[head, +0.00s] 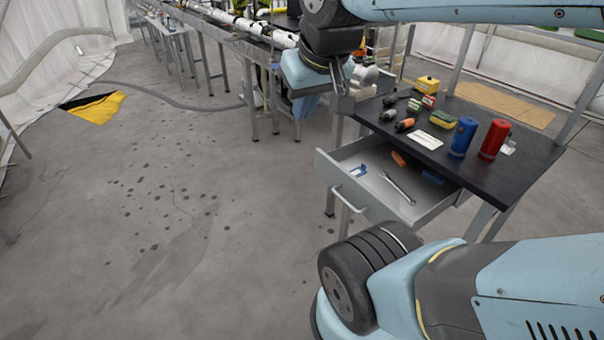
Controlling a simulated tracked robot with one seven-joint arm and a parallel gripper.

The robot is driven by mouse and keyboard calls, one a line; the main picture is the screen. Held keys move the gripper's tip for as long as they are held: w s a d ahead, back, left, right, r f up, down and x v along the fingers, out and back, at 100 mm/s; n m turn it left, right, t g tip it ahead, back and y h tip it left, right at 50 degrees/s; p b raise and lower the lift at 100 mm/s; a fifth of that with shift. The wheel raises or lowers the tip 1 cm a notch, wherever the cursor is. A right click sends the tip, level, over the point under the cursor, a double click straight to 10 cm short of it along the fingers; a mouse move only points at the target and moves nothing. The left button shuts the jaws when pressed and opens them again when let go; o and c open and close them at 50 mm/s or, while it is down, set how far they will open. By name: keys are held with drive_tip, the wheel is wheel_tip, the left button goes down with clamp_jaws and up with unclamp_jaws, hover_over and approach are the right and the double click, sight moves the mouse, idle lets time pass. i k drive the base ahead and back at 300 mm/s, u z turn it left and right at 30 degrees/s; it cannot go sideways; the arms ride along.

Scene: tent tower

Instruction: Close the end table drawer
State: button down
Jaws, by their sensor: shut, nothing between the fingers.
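The end table (523,160) has a dark top and grey metal legs. Its grey drawer (373,206) is pulled out toward the left front, with a bar handle (347,202) on its front panel. A wrench (398,188), an orange-handled item and small blue items lie inside the drawer. My gripper (343,108) is above and behind the drawer, near the table's far left corner. It is shut with nothing held, and it is apart from the drawer front. My arm hides part of the area behind it.
Blue (463,138) and red (493,139) cylinders, a yellow box (427,84) and several tools stand or lie on the table top. A long bench (262,55) with white tubes runs behind. The floor (170,220) left of the drawer is clear. A yellow and black mat (95,107) lies far left.

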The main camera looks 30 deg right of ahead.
sight(371, 195)
drive_tip(key=z, duration=0.05)
drive_tip(key=k, duration=1.2)
drive_tip(key=z, duration=0.4)
drive_tip(key=i, duration=1)
drive_tip(key=u, duration=0.1)
